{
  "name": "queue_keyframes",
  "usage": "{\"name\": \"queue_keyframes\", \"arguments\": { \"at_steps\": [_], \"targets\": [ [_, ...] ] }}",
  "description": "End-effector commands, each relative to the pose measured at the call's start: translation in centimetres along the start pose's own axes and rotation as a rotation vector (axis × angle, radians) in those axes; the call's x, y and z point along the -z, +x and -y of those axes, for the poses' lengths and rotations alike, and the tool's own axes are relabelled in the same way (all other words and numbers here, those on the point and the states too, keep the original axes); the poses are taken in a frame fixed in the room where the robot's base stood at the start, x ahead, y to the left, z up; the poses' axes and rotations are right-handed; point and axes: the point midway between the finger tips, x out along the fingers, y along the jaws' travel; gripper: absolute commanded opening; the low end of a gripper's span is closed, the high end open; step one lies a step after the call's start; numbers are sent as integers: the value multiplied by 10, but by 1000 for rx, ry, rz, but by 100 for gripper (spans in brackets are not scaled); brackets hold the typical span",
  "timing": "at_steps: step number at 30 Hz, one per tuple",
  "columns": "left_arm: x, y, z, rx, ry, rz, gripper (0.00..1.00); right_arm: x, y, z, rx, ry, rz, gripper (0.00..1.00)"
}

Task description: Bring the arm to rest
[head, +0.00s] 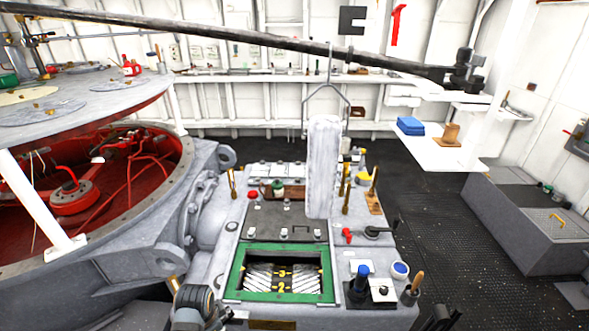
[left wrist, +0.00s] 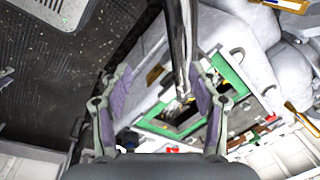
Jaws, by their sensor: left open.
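My left gripper (left wrist: 163,98) is open in the left wrist view, its purple-padded fingers spread wide. A shiny metal rod (left wrist: 182,45) runs down the picture between the fingers; I cannot tell its depth or whether it touches them. Beyond it lies the grey console (head: 228,228) with a green-framed window (head: 237,275); the green frame also shows in the left wrist view (left wrist: 228,68). In the head view a part of my arm (head: 195,303) stands at the console's front left corner, and its gripper cannot be made out there. My right gripper is not in view.
The console carries several brass levers, a red knob (head: 253,195), a blue-topped control (head: 361,283) and a wood-handled lever (head: 413,288). A large round red-lined machine (head: 165,180) stands left. A white shelf (head: 425,150) hangs at right. Dark floor (head: 440,220) is clear right of the console.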

Motion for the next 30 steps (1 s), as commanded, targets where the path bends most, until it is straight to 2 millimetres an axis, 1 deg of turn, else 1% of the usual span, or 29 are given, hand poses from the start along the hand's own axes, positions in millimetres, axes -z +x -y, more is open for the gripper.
{"name": "queue_keyframes", "arguments": {
  "at_steps": [1,3,9,12,19,20,21,26,30],
  "targets": [
    [-11,-4,-4,15,-63,-2,61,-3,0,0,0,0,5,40],
    [-25,-11,-10,35,-164,-12,61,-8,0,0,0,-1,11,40],
    [-57,-39,-27,85,-435,-58,61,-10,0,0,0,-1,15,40],
    [-69,-55,-37,99,-551,-84,61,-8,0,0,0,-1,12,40],
    [-86,-91,-57,109,-776,-151,61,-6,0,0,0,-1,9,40],
    [-86,-82,-57,107,-785,-149,61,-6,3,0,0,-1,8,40],
    [-86,-68,-56,105,-784,-144,61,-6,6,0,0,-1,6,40],
    [-86,-23,-54,99,-786,-131,61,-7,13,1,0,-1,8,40],
    [-89,22,-56,92,-789,-115,61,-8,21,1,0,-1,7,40]
  ]
}}
